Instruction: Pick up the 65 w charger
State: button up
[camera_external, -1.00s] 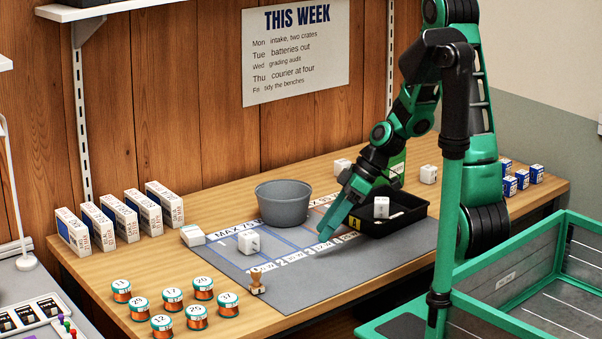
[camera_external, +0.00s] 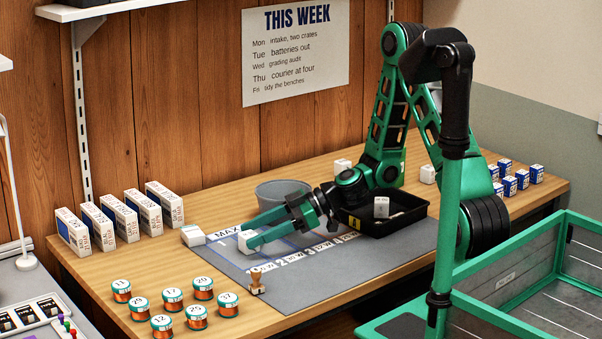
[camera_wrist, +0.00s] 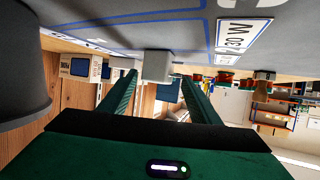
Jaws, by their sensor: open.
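A white charger block (camera_external: 246,241) lies on the grey mat at its left part, and it shows in the wrist view (camera_wrist: 158,66) between and just beyond my fingertips. My gripper (camera_external: 249,235) is open, low over the mat, with its fingers reaching left to this block. The fingers seem to stand either side of it; contact is unclear. Other white blocks are one at the mat's left edge (camera_external: 193,236), one in the black tray (camera_external: 381,207), and two behind (camera_external: 342,166) (camera_external: 428,174). I cannot read a wattage on any of them.
A grey bowl (camera_external: 284,190) stands just behind my gripper. The black tray (camera_external: 412,220) is to the right. Copper spools (camera_external: 172,299) and a small wooden stamp (camera_external: 256,283) are in front. Boxes (camera_external: 120,217) stand at the left. The mat's front (camera_external: 330,275) is clear.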

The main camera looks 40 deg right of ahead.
aim_at(239, 239)
jog(key=shift+w+x, duration=0.25)
jog(key=shift+x, duration=2.75)
jog(key=shift+d, duration=0.2)
jog(key=c, duration=1)
